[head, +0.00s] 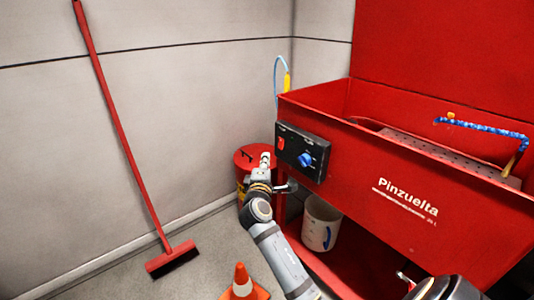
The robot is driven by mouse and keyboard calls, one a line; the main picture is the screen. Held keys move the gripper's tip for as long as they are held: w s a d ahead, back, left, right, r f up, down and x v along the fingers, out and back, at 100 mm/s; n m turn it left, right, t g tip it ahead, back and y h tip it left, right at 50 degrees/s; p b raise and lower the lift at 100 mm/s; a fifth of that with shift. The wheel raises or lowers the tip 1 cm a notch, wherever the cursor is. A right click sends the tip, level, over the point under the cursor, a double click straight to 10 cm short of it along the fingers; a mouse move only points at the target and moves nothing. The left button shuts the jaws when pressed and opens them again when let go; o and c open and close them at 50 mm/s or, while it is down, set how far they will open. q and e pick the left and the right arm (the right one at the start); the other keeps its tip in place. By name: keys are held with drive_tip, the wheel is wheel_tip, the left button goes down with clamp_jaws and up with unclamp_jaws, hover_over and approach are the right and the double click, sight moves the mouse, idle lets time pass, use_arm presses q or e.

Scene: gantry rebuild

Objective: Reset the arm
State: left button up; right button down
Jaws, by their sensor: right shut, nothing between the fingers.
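The control box has a blue knob and a red switch.
A white bucket (320,222) stands below the washer's basin. An orange cone (241,284) stands on the floor at the bottom. A red broom (128,150) leans on the grey wall at left. Floor between broom and cone is clear.

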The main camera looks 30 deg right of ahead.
drive_tip(key=shift+s, duration=0.25)
drive_tip(key=shift+a, duration=0.1)
